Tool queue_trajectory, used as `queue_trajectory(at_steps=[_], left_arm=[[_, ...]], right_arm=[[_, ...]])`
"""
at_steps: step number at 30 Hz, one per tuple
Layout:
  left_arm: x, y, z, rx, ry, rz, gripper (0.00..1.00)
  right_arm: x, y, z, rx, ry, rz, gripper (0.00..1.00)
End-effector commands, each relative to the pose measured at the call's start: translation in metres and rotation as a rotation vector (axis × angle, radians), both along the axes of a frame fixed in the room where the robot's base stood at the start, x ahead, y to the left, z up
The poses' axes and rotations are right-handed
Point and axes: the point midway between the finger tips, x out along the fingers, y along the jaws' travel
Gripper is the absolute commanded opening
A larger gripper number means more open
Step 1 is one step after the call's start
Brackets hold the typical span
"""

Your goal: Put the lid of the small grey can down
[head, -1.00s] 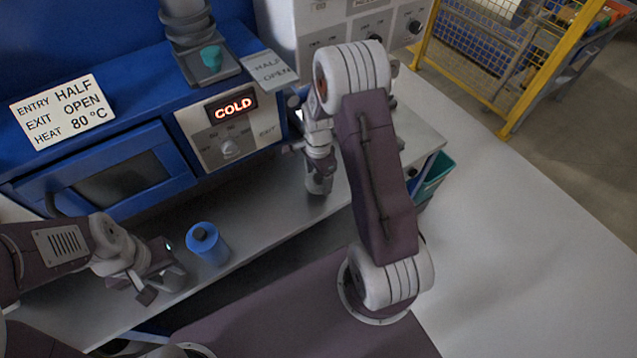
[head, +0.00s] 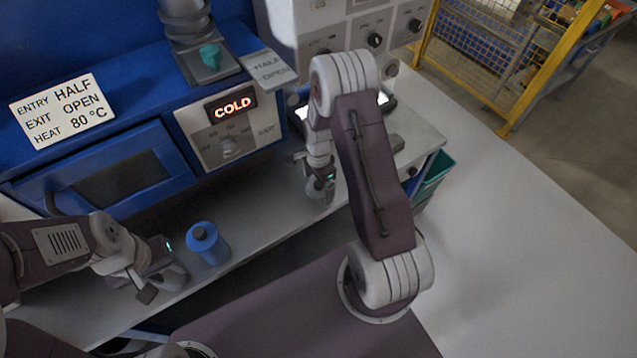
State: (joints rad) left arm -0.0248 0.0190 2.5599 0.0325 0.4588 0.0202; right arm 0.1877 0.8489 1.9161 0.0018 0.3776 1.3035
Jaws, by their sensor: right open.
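My right gripper (head: 326,188) hangs over the steel bench in front of the machine, pointing down. Its jaws are open, with nothing clearly visible between them.
The blue machine (head: 105,170) stands behind the bench (head: 265,205), with a panel reading COLD (head: 234,104). A teal piece (head: 210,56) sits on top of it. A teal bin (head: 435,176) is past the bench's right end. Bench between the blue can and my right gripper is free.

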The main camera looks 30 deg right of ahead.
Motion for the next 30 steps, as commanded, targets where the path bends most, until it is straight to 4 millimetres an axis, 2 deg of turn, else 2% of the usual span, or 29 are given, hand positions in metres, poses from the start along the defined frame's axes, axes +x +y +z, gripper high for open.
queue_trajectory(at_steps=[4, 12, 15, 20, 23, 27, 30], left_arm=[[0.000, 0.000, 0.002, 0.000, 0.000, 0.000, 0.36], [0.000, 0.000, 0.000, 0.000, 0.000, 0.000, 0.36], [0.000, 0.000, 0.000, 0.000, 0.000, 0.000, 0.36], [0.000, 0.000, 0.000, 0.000, 0.000, 0.000, 0.36], [0.000, 0.000, 0.001, 0.000, 0.000, 0.000, 0.36], [0.000, 0.000, 0.001, 0.000, 0.000, 0.000, 0.36], [0.000, 0.000, 0.000, 0.000, 0.000, 0.000, 0.36]], right_arm=[[0.001, 0.000, 0.012, -0.001, -0.004, 0.000, 0.99], [0.001, 0.000, 0.065, -0.001, -0.004, 0.000, 0.99], [0.001, 0.000, 0.075, -0.001, -0.002, 0.000, 0.99], [-0.001, 0.001, 0.081, 0.000, -0.001, 0.014, 0.99], [-0.015, 0.015, 0.097, -0.002, -0.018, 0.213, 0.99], [-0.062, 0.049, 0.131, -0.019, -0.061, 0.779, 0.99], [-0.096, 0.066, 0.144, -0.039, -0.083, 1.137, 0.99]])
